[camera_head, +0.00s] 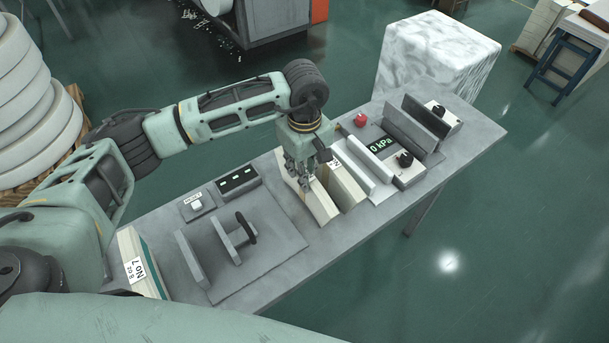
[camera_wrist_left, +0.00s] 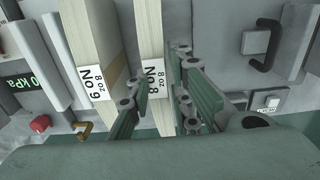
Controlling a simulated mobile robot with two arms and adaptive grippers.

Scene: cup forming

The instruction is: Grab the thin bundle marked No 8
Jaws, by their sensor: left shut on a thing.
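The thin bundle marked No 8 (camera_wrist_left: 153,30) is a pale, slim stack with a white label reading 8 oz No 8. In the head view it stands on the grey bench (camera_head: 270,262), and the bundle (camera_head: 319,205) is partly hidden by my gripper. My left gripper (camera_head: 301,178) points down over it. In the left wrist view the fingers of the left gripper (camera_wrist_left: 160,108) lie on either side of the No 8 bundle and are shut on it. My right gripper is in neither view.
A thicker bundle marked No 9 (camera_wrist_left: 98,30) stands close beside No 8. A No 7 bundle (camera_head: 129,258) is at the bench's left. A handled fixture (camera_head: 235,240) lies between. A kPa display (camera_head: 380,145), red button (camera_head: 360,120) and upright plates (camera_head: 418,122) are to the right.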

